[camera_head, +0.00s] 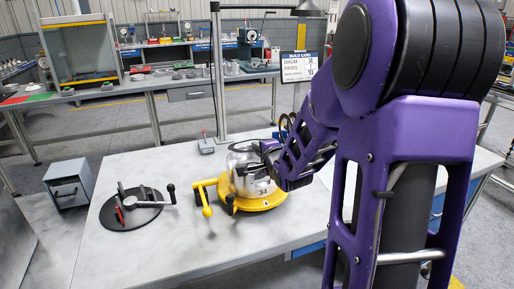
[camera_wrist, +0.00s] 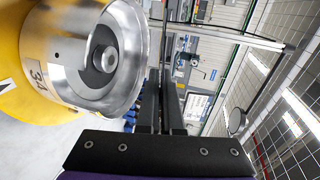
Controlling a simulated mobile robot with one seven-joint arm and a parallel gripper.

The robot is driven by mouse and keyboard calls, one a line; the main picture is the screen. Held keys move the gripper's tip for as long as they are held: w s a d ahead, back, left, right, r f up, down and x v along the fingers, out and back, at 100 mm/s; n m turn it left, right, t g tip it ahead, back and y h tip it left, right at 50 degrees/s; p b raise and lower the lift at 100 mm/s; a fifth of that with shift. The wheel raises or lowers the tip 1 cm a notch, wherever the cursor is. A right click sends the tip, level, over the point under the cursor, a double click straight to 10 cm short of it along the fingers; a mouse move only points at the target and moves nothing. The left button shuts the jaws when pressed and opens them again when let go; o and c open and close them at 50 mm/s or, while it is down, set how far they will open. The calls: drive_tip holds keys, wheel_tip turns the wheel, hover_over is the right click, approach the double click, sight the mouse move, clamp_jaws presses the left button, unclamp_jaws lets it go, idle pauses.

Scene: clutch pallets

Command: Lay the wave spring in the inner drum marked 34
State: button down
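The drum marked 34 (camera_head: 245,182) is a silver cylinder in a yellow base on the pale worktable. In the wrist view its open mouth (camera_wrist: 136,45) shows a grey hub inside, and the number 34 is on its side. My gripper (camera_wrist: 164,75) is beside the drum mouth, its dark fingers close together. A thin upright brownish line shows beyond the fingertips. I cannot tell whether it is a wave spring edge-on between them or background. In the head view my arm hides most of the gripper. I cannot make out the wave spring for certain.
A black round plate (camera_head: 131,212) with a handled fixture lies left of the drum. A yellow lever (camera_head: 206,205) sticks out from the drum base. A small grey box (camera_head: 207,146) stands behind. The front left of the table is clear. A board (camera_head: 299,67) hangs behind.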

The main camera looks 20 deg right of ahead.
sight(256, 171)
drive_tip(key=shift+f+b, duration=2.35)
drive_tip(key=shift+f, duration=0.9)
drive_tip(key=c, duration=1)
unclamp_jaws()
drive_tip(key=shift+f, duration=0.1)
drive_tip(key=shift+s+f+b, duration=0.25)
drive_tip(key=shift+f+b, duration=0.2)
drive_tip(key=shift+f, duration=0.35)
drive_tip(key=p+v, duration=0.2)
drive_tip(key=v, duration=0.3)
drive_tip(key=shift+s+r+p, duration=0.25)
drive_tip(key=shift+s+p, duration=0.05)
wheel_tip(256, 171, up, 9)
drive_tip(key=s+p, duration=0.1)
drive_tip(key=p, duration=0.7)
drive_tip(key=shift+s, duration=0.4)
